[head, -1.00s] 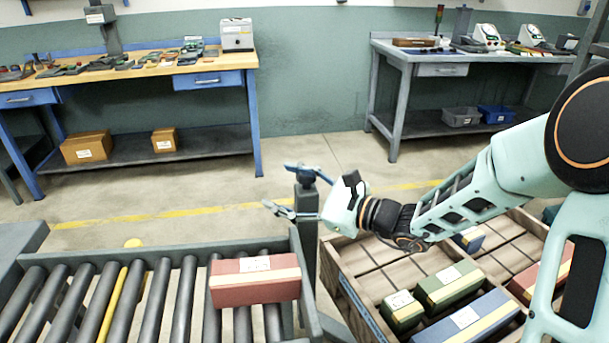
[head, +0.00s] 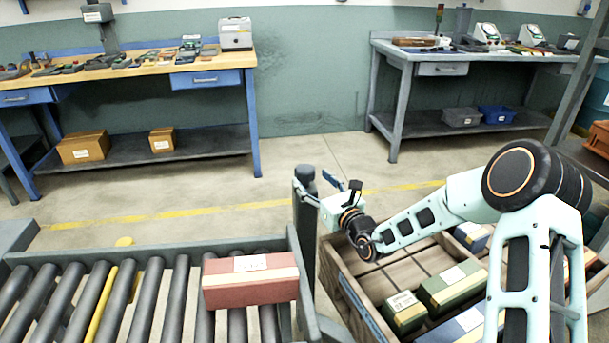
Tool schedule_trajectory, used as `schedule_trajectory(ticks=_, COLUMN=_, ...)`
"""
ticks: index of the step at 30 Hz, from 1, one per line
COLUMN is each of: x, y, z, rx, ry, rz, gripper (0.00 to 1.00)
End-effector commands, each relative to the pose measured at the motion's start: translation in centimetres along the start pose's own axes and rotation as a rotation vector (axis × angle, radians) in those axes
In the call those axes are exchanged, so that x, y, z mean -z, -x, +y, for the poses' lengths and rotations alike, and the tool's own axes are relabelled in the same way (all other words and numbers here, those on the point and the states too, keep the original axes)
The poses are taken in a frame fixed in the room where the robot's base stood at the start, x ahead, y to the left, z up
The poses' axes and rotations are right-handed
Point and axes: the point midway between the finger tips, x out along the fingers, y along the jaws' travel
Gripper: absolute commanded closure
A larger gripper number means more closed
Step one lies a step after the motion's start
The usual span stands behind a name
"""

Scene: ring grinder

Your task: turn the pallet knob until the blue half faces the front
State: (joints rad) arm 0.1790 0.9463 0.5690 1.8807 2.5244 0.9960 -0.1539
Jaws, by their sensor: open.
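A dark round knob (head: 304,174) sits on top of a grey post (head: 305,230) between the roller conveyor and the wooden crate. A blue piece (head: 332,179) shows just right of the knob; I cannot tell whether it is part of the knob or of my gripper. My gripper (head: 313,188) is open beside the post top, coming in from the right. One grey finger lies across the front of the post, just below the knob. I cannot tell whether it touches. The knob's front colour is not clear from here.
A red box (head: 250,289) lies on the roller conveyor (head: 140,295) at the left. The wooden crate (head: 352,285) at the right holds green and blue boxes under my arm. Two workbenches stand at the back, with open floor before them.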

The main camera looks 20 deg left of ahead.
Motion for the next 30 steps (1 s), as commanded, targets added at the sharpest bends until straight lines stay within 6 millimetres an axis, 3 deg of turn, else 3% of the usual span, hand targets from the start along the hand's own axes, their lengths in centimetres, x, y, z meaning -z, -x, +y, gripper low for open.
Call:
schedule_trajectory(ticks=3, x=0.1, y=-2.1, z=0.0, rx=0.0, ry=0.001, rz=-0.003, gripper=0.38)
schedule_trajectory(ticks=9, x=0.0, y=-4.3, z=0.1, rx=-0.002, ry=0.001, rz=-0.001, gripper=0.38)
schedule_trajectory(ticks=22, x=-0.1, y=-5.1, z=0.0, rx=-0.001, ry=0.001, rz=0.0, gripper=0.38)
schedule_trajectory(ticks=30, x=-0.1, y=-5.0, z=0.0, rx=-0.001, ry=0.002, rz=0.0, gripper=0.68)
